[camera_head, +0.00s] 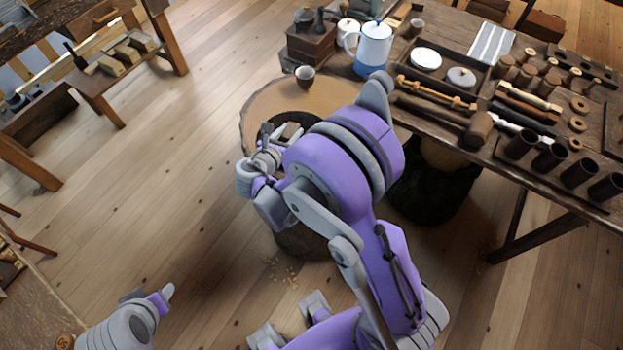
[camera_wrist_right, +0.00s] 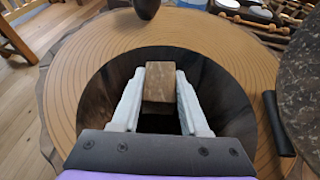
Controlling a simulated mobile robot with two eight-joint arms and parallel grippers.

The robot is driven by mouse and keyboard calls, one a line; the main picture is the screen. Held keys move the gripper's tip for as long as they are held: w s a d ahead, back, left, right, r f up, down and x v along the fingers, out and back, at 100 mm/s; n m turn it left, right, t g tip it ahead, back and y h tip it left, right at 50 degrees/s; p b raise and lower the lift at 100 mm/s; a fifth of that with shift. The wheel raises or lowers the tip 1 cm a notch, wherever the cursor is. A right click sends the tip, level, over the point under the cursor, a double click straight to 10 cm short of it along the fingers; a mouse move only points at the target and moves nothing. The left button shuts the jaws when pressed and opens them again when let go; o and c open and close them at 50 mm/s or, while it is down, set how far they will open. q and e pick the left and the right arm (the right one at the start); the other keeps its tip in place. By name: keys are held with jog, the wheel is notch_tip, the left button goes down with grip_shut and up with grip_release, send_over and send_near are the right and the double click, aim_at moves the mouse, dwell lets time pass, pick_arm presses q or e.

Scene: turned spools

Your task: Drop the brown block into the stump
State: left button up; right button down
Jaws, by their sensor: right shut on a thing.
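The stump (camera_head: 258,103) is a round wooden top with a wide dark hollow. In the right wrist view its ringed rim (camera_wrist_right: 75,75) surrounds the hollow. My right gripper (camera_head: 284,132) is over the stump's opening. In the right wrist view its two pale fingers (camera_wrist_right: 160,90) are shut on the brown block (camera_wrist_right: 159,82), which sits between the tips with the dark hollow around and below it. In the head view my right arm hides part of the stump. My left gripper (camera_head: 150,295) is low at the left, away from the stump; its finger gap is unclear.
A small brown cup (camera_head: 305,76) stands on the stump's far rim. The workbench (camera_head: 480,155) at the right holds a blue-and-white pot (camera_head: 373,48), spools, tools and dark cups. A low bench (camera_head: 100,80) stands at the left.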

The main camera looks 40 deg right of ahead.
jog(key=shift+f, duration=0.1)
jog(key=shift+c, duration=1.7)
grip_release()
jog(key=v, duration=1)
jog(key=shift+s+a, duration=0.15)
jog(key=shift+a, duration=0.2)
